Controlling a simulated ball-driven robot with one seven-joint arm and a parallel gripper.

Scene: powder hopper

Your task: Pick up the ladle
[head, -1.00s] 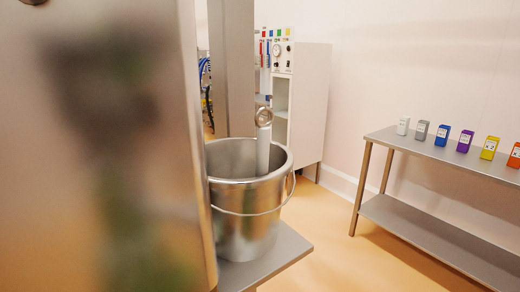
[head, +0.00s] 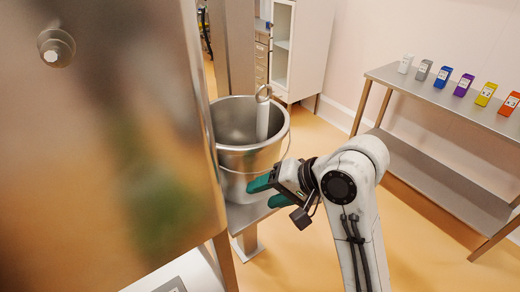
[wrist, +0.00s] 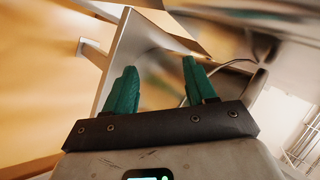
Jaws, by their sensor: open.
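The ladle (head: 263,118) stands in a steel bucket (head: 247,152), its light handle upright and its ring-shaped top end above the rim. Its lower end is hidden inside the bucket. My gripper (head: 262,193) is in front of the bucket's lower right side, below the rim and well below the ladle's top. Its green fingers also show in the wrist view (wrist: 157,80), spread apart with nothing between them. The ladle cannot be made out in the wrist view.
The bucket stands on a small steel stand (head: 244,215), its wire handle hanging at the right. A large steel panel (head: 110,150) fills the left. A steel shelf table (head: 440,100) with several coloured containers is at the right. The floor between is clear.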

